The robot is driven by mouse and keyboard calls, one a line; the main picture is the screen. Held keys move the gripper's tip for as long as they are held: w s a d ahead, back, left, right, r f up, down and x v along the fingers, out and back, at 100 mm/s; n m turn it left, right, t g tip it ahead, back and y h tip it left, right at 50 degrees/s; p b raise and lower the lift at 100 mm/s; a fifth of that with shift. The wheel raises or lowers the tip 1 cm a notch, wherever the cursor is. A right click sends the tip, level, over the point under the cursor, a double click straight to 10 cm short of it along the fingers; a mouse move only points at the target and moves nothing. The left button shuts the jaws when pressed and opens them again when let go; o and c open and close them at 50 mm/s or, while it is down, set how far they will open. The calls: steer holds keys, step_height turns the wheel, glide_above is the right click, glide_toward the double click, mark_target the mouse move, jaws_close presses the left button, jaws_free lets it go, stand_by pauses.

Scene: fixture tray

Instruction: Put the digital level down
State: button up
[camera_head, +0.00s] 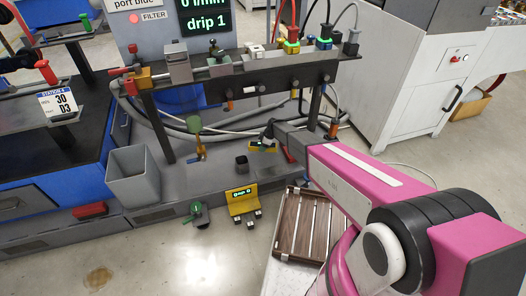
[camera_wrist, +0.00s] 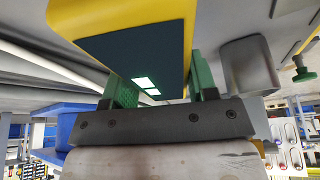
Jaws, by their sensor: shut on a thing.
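The digital level (camera_wrist: 135,45) is a yellow block with a dark screen and lit green marks, close up in the wrist view. My gripper (camera_wrist: 160,88) has green-padded fingers on either side of it and is shut on it. In the head view my gripper (camera_head: 268,136) is beneath the raised rail, with the yellow level (camera_head: 262,147) at its tip. The level appears close above the grey bench base (camera_head: 225,170); I cannot tell whether it touches. The arm hides part of the area to its right.
A yellow device with a green display (camera_head: 242,202) stands in front, beside a green-topped part (camera_head: 198,212). A grey bin (camera_head: 134,177) stands further left. A slatted wooden tray (camera_head: 305,228) lies right. The rail (camera_head: 240,82) runs overhead.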

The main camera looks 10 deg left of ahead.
steer(key=shift+w+d+f, duration=0.1)
steer(key=shift+f, duration=1.95)
steer(key=shift+f, duration=0.1)
steer(key=o, duration=1.1)
steer(key=shift+c, duration=0.2)
